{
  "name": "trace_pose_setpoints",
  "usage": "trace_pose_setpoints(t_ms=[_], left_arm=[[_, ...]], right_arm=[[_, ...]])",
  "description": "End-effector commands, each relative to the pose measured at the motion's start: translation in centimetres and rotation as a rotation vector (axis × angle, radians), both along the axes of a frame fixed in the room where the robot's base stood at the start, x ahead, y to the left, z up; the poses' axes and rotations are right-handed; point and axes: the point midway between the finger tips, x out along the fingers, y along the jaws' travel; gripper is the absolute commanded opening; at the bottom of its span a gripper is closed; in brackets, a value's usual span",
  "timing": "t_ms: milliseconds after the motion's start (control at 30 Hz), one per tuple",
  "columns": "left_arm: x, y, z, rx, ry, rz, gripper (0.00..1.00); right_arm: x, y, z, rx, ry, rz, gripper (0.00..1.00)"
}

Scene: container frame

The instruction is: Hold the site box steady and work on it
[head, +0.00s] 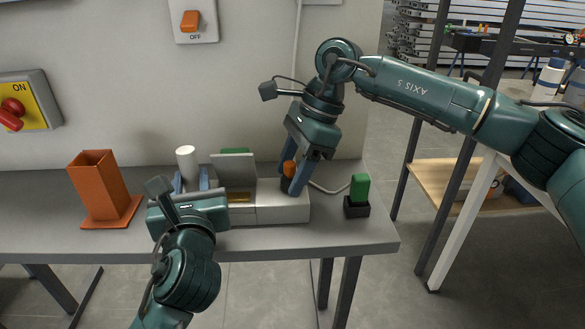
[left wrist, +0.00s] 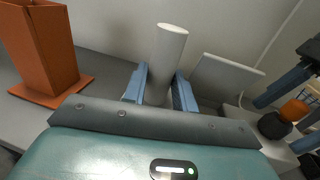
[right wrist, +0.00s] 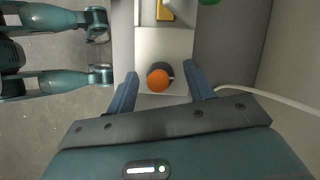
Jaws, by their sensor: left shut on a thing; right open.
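The site box (head: 283,207) is a light grey box on the table, with a grey flap (head: 235,169) standing up and a yellow part (head: 240,197) showing inside. A white cylinder (head: 186,157) stands upright at its left end; my left gripper (head: 190,180) is shut on it, and the left wrist view shows blue fingers on both sides of the cylinder (left wrist: 167,60). An orange knob (right wrist: 159,79) on a dark base sits on the box's right end. My right gripper (right wrist: 162,88) is open, its fingers on either side of the knob, apart from it.
An orange open-topped holder (head: 98,190) stands at the left. A green block (head: 359,187) sits in a black holder (head: 356,208) near the table's right edge. Something green (head: 235,151) shows behind the flap. A cable runs up the wall behind the box.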

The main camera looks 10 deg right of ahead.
Motion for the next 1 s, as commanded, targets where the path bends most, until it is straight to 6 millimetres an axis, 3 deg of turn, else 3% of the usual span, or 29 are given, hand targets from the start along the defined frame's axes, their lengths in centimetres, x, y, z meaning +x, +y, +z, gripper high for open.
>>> trace_pose_setpoints(t_ms=[200,733,1000], left_arm=[[-0.01,-0.03,-0.04,0.0,0.001,-0.001,0.0],[-0.01,-0.04,-0.04,0.0,0.001,-0.001,0.0],[-0.01,-0.04,-0.04,0.0,0.001,-0.001,0.0]], right_arm=[[0.0,0.02,-0.02,0.0,0.0,0.0,0.51],[0.01,0.01,0.01,0.0,0.0,0.0,0.08],[-0.01,-0.01,0.0,-0.001,-0.001,-0.029,0.08]])
